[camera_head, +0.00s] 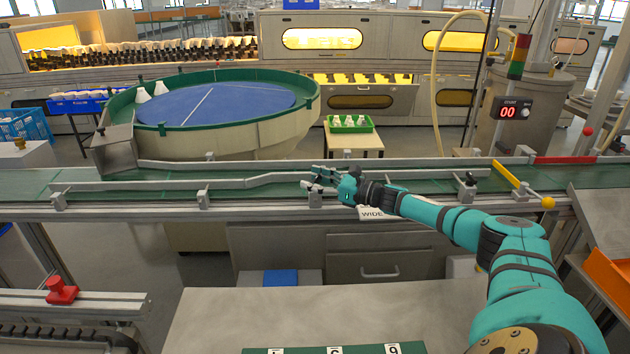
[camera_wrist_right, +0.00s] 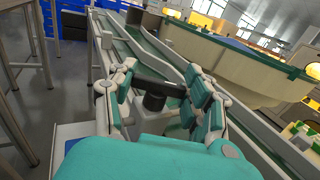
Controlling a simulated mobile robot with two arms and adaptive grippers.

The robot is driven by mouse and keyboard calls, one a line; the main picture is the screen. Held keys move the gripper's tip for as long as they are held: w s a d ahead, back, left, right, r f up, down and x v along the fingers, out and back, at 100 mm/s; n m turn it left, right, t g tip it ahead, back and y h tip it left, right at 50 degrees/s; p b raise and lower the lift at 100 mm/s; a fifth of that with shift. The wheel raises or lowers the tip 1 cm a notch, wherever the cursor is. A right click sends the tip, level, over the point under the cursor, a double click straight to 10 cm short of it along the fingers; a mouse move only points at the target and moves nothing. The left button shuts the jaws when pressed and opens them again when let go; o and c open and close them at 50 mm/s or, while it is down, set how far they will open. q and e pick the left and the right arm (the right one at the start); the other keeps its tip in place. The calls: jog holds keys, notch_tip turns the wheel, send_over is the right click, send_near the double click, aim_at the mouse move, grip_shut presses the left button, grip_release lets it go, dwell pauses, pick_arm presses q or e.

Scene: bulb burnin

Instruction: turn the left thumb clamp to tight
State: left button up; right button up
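My right gripper (camera_head: 324,179) is at the guide rail over the conveyor, at the middle of the head view. In the right wrist view the gripper (camera_wrist_right: 160,98) has its fingers spread on both sides of a black thumb clamp (camera_wrist_right: 153,102) with a crossbar handle. The crossbar spans most of the gap between the fingers; I cannot tell whether they touch it. In the head view my fingers hide this clamp. Another black-topped clamp (camera_head: 469,177) stands farther right on the rail. My left gripper is not in view.
The guide rail (camera_head: 230,183) runs along the green conveyor (camera_head: 110,183). A white label (camera_head: 373,213) reading "WIDE" is below my right wrist. A yellow lever (camera_head: 520,183) crosses the belt at right. A round blue-topped table (camera_head: 215,102) stands behind.

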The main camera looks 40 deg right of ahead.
jog(key=c, duration=0.4)
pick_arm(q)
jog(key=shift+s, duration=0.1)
pick_arm(e)
jog(key=shift+a+f+m+h, duration=0.1)
jog(key=shift+m+h, duration=0.2)
jog(key=shift+h, duration=0.2)
jog(key=shift+a+m+t+h+b, duration=0.1)
jog(key=shift+m+t+h+b, duration=0.4)
jog(key=shift+m+h, duration=0.6)
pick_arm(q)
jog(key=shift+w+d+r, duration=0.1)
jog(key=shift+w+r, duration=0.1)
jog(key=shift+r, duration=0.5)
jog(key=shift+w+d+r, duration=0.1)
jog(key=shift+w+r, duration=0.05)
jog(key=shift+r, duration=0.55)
pick_arm(e)
jog(key=shift+h, duration=0.9)
jog(key=o, duration=1.1)
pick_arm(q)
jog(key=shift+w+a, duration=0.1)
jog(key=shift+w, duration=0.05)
pick_arm(e)
jog(key=shift+o, duration=0.3)
jog(key=shift+d, duration=0.2)
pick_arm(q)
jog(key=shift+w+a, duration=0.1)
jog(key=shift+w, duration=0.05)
